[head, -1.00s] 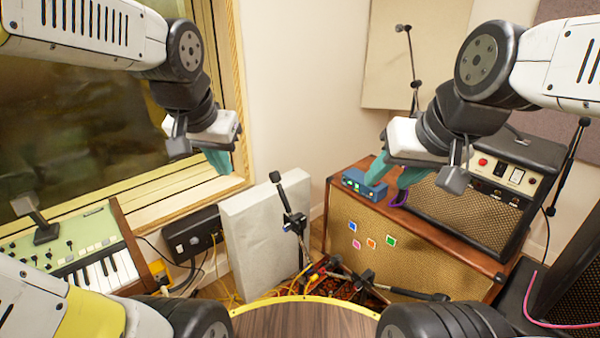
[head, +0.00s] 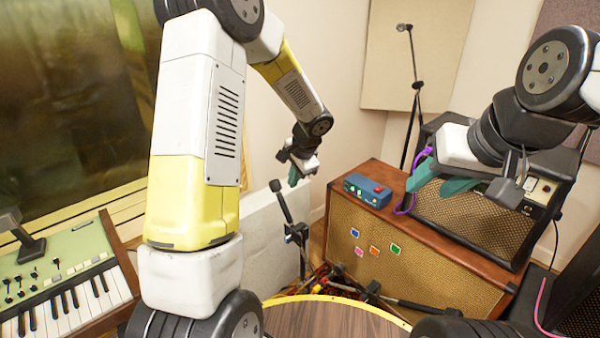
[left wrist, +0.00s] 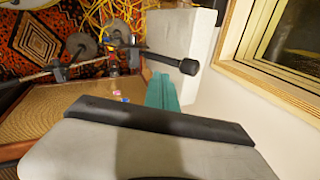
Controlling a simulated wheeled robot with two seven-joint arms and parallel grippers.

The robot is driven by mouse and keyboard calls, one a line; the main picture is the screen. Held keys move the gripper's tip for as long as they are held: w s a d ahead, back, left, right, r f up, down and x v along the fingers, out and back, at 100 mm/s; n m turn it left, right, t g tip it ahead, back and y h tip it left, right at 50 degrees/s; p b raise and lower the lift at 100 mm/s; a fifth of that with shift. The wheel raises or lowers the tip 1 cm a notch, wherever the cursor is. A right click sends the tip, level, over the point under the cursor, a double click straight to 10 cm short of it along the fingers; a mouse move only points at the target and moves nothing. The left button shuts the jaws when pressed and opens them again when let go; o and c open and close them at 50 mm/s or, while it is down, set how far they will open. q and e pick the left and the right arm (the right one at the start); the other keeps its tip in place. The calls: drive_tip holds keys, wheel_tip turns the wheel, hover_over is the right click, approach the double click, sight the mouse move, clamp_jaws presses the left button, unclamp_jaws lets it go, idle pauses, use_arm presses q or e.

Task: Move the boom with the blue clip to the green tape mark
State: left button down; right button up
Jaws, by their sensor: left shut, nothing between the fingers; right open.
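One boom (head: 285,205) with a black microphone tip rises beside the grey panel; its microphone (left wrist: 188,66) also shows in the left wrist view. Another boom (head: 410,303) lies low across the front of the brown cabinet. I cannot make out a blue clip on either. The green tape mark (head: 395,248) is a small square on the cabinet's grille, right of blue, pink and orange squares. My left gripper (head: 294,180) is shut and empty, just above and right of the upright microphone in the picture. My right gripper (head: 445,185) is open and empty, before the amp on the cabinet.
The brown cabinet (head: 440,268) carries a blue pedal box (head: 367,190), a purple cable (head: 405,206) and an amp (head: 468,222). A tall stand (head: 412,90) is behind. The grey panel (left wrist: 182,40) is near the left fingers. Cables clutter the floor.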

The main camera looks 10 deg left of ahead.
sight(279, 195)
use_arm(q)
drive_tip(key=shift+w+a+f, duration=0.85)
drive_tip(key=shift+w+f, duration=0.05)
drive_tip(key=shift+f, duration=0.4)
drive_tip(key=shift+w+a+f, duration=0.8)
drive_tip(key=shift+w+f, duration=0.05)
drive_tip(key=shift+f, duration=0.5)
drive_tip(key=shift+w+a+f, duration=0.85)
drive_tip(key=shift+w+f, duration=0.05)
drive_tip(key=shift+f, duration=0.4)
drive_tip(key=shift+a, duration=0.1)
